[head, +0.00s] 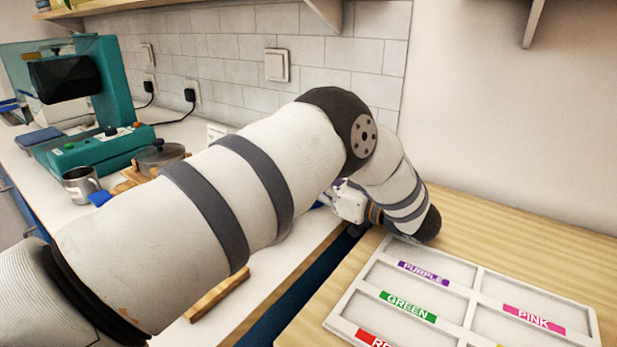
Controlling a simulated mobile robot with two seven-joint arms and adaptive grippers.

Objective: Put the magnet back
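I cannot see the magnet in the head view. A white sorting tray (473,299) lies on the wooden surface at the lower right. Its labelled compartments include purple, green and pink. A red label and a yellow one are cut off by the bottom edge. My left arm crosses the picture from the lower left and bends down beside the tray's far left corner. A small white part of my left gripper (349,203) shows beyond the arm, left of the tray. Its fingers are hidden, so I cannot tell whether it holds anything. My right gripper is out of view.
A teal machine (98,150), a metal mug (80,184) and a lidded pot (159,156) stand on the white counter at left. A dark gap separates this counter from the wooden surface (530,238), which is clear behind the tray. A tiled wall (235,75) stands behind.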

